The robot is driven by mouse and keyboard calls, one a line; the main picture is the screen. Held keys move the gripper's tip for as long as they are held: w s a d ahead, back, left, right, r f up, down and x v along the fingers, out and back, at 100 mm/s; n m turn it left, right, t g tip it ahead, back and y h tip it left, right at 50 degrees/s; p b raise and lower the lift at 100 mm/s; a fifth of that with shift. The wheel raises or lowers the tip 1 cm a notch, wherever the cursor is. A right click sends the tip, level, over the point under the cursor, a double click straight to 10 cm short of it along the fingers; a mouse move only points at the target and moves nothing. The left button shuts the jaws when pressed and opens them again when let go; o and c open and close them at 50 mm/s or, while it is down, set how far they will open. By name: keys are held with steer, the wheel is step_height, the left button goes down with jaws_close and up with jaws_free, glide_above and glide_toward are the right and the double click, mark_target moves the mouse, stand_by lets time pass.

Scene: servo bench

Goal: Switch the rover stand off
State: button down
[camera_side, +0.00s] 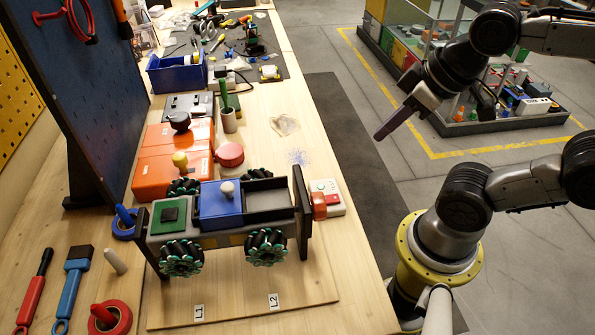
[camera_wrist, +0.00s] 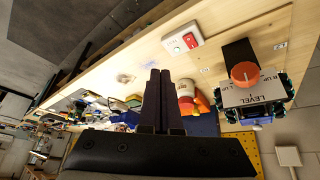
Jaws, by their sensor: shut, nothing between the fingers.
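The rover stand (camera_side: 225,232) is a grey frame on dark wheels with green rollers, standing on a wooden board on the bench. A small white switch box (camera_side: 336,208) with a red part and a green spot sits beside its right end. In the wrist view the switch box (camera_wrist: 183,41) shows a red rocker (camera_wrist: 191,39) and a green spot. I cannot tell the rocker's position. My gripper (camera_side: 379,137) is shut and empty, held in the air right of the bench edge, apart from the box. Its fingers (camera_wrist: 160,72) also show in the wrist view.
An orange-red knob (camera_wrist: 244,72) is on the rover's end plate marked LEVEL, close to the switch box. A blue bin (camera_side: 220,204) sits on the rover. Orange boxes (camera_side: 160,165) and a cup (camera_side: 229,121) stand behind. The bench strip right of these is mostly clear.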

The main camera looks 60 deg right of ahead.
steer(key=w+a+n+g, duration=0.2)
steer(key=w+a+n, duration=0.1)
steer(key=n, duration=1)
steer(key=w+a+r+n+g, duration=0.1)
steer(key=w+a+n+g, duration=0.2)
steer(key=n, duration=1)
steer(key=shift+w+a+g, duration=0.3)
steer(key=shift+w+a, duration=0.2)
steer(key=shift+a, duration=0.15)
steer(key=shift+r, duration=0.1)
steer(key=shift+s+d+r, duration=0.25)
steer(key=shift+s+d, duration=0.3)
